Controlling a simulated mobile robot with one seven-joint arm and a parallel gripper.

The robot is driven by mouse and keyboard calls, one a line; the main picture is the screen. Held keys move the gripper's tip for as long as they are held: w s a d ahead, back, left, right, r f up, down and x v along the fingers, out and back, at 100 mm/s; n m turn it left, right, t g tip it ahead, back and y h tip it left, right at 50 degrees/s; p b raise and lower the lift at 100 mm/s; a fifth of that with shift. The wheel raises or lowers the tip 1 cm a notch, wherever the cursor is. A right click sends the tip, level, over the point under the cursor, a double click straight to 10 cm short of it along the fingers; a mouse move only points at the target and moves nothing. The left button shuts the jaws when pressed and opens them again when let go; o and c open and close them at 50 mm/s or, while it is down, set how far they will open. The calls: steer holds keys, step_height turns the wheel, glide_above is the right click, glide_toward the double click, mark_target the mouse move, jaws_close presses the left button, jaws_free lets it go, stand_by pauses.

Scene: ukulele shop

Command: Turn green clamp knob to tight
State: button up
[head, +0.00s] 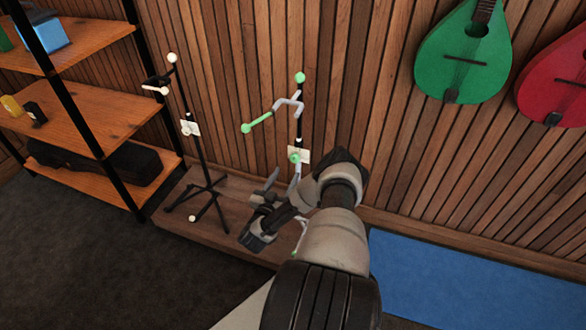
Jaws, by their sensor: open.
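The green clamp knob (295,157) sits in front of a pale plate (303,154) on the post of the right-hand stand. This stand has green tips and a grey and green upper arm (258,121). My gripper (268,196) is open, below and to the left of the knob and apart from it in the picture. How far it is from the stand in depth I cannot tell. My arm hides much of the stand's lower part. The knob's setting is too small to read.
A similar black stand (203,165) with white tips stands close on the left, on the same low wooden platform (165,215). Shelves (85,100) are farther left. A green instrument (464,55) and a red one (560,80) hang on the slatted wall. A blue mat (470,280) lies right.

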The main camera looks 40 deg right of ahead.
mark_target(294, 159)
steer(key=b+x, duration=0.2)
steer(key=x, duration=0.6)
steer(key=shift+w+d, duration=0.15)
steer(key=shift+r, duration=0.1)
steer(key=c, duration=1)
